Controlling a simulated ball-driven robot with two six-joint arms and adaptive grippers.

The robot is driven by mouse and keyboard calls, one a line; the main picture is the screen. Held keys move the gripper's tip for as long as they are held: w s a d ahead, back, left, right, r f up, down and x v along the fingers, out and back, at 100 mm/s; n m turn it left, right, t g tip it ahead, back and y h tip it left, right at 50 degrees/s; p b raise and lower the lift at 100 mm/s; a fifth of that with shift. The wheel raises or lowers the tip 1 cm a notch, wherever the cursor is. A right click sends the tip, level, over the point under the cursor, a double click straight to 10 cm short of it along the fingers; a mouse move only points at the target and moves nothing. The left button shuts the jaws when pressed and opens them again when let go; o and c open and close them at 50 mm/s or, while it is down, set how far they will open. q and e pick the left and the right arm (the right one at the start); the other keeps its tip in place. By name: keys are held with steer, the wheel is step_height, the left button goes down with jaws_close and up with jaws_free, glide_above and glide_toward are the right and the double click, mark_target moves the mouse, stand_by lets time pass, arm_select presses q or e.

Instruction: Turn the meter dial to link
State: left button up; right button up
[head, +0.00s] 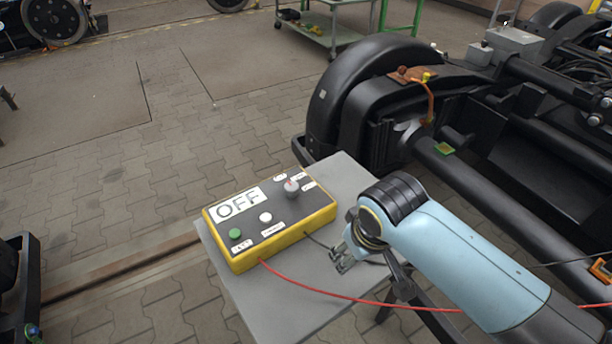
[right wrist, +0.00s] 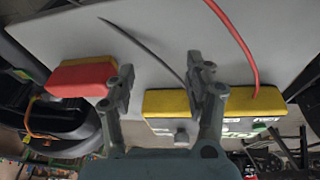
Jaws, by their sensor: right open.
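The meter (head: 270,250) is a yellow box with a dark top face, lying on a small grey table. Its display card (head: 238,203) reads OFF. The grey dial (head: 292,190) has a red mark and small labels around it, too small to read. A green button (head: 235,234) and a white button (head: 265,217) sit nearer. My right gripper (head: 342,262) is open and empty, to the right of the meter and apart from it. In the right wrist view, the meter (right wrist: 168,104) and its dial (right wrist: 181,138) show beyond the fingers (right wrist: 160,85). My left gripper is not in view.
The grey table (head: 240,305) has bare room around the meter. A red cable (head: 340,296) and a dark cable run from the meter's near side. A black bogie (head: 345,90) stands behind.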

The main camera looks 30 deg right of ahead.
mark_target(291, 186)
steer(key=w+a+r+m+t+p, duration=0.1)
steer(key=w+a+r+m+p, duration=0.2)
steer(key=w+r, duration=1.05)
steer(key=b+x, duration=0.2)
steer(key=x, duration=0.4)
steer(key=w+b+x, duration=0.1)
steer(key=b+x, duration=0.1)
steer(key=x, duration=0.4)
steer(key=shift+w+a+r, duration=0.1)
steer(key=shift+a+r, duration=0.05)
jaws_close()
